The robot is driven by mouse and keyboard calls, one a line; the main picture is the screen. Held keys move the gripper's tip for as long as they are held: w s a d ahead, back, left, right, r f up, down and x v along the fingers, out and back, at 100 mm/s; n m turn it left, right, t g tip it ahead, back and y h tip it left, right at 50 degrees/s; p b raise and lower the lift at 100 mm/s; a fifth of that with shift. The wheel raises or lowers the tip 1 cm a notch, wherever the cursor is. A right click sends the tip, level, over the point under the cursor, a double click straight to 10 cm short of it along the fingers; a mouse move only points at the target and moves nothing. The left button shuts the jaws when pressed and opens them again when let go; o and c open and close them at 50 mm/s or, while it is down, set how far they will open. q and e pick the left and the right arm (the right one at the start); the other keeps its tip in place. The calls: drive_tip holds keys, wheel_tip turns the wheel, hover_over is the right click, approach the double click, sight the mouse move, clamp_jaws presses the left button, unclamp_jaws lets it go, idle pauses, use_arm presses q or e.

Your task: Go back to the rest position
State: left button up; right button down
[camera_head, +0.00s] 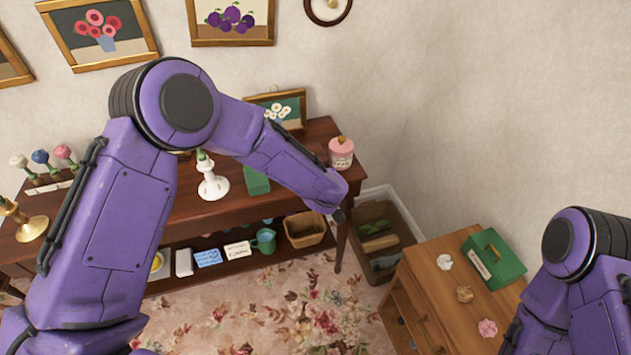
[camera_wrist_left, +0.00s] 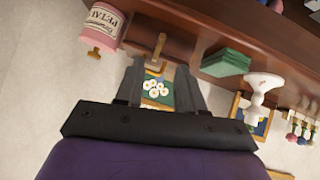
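My left arm comes in from the left in the head view, bends high up and reaches down to the right over the dark wooden console table (camera_head: 235,200). A small daisy picture (camera_wrist_left: 157,92) shows through the gap, beyond the fingers. My right arm is at the lower right of the head view; its gripper is out of view.
A wooden cabinet (camera_head: 440,290) with a green box and crumpled papers is at right.

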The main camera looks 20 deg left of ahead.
idle(0.4)
use_arm(q)
drive_tip(key=s+a+f+g+b, duration=0.2)
drive_tip(key=s+a+f, duration=0.2)
drive_tip(key=s+f, duration=0.4)
drive_tip(key=s+a+f+g+b, duration=0.1)
drive_tip(key=s+a+f, duration=0.4)
drive_tip(key=s, duration=1.3)
drive_tip(key=s+a+f+m+g+b, duration=0.1)
drive_tip(key=s+a+f+g+b, duration=0.1)
drive_tip(key=s+f, duration=0.9)
drive_tip(key=shift+s+a+f+g+h+b, duration=0.15)
drive_tip(key=shift+s+a+g+h+b, duration=0.3)
drive_tip(key=shift+s+a, duration=0.75)
drive_tip(key=shift+w, duration=0.2)
